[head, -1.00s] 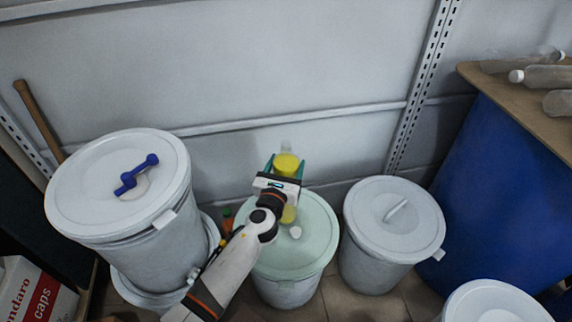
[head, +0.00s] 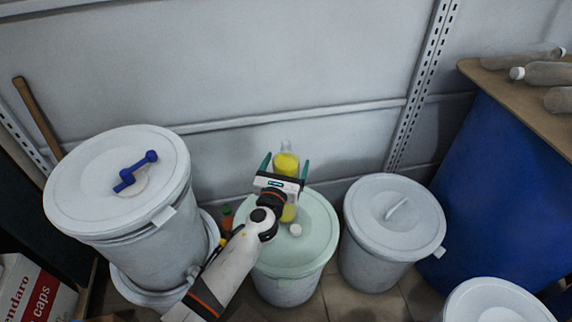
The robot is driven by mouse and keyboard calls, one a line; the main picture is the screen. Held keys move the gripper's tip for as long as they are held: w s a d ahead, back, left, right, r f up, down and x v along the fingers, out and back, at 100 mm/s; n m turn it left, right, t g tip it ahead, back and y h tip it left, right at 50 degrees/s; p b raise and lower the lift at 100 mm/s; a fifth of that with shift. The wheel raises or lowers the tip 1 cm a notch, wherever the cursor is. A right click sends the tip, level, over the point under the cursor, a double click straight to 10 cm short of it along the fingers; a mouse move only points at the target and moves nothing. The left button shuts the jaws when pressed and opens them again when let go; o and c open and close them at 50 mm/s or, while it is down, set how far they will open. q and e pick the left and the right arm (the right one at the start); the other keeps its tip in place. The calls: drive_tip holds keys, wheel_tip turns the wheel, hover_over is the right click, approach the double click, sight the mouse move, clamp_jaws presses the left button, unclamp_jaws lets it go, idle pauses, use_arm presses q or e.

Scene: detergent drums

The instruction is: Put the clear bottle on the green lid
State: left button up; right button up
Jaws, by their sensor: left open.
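The clear bottle (head: 287,162) has a yellow lower part and a see-through top. It appears upright, with its foot showing over the pale green lid (head: 312,235) of the middle drum; my gripper hides its middle. My left gripper (head: 286,165) is open, with one green finger on each side of the bottle and a visible gap on both sides. My right gripper is not in view.
A small white knob (head: 295,230) sits on the green lid. A taller drum with a blue handle (head: 135,172) stands left, a white-lidded drum (head: 392,215) right. Several bottles (head: 545,73) lie on a board over a blue drum (head: 495,190). The wall is close behind.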

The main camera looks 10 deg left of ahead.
use_arm(q)
drive_tip(key=shift+s, duration=0.3)
drive_tip(key=s+a+p, duration=0.1)
drive_tip(key=s, duration=1)
drive_tip(key=shift+s, duration=0.2)
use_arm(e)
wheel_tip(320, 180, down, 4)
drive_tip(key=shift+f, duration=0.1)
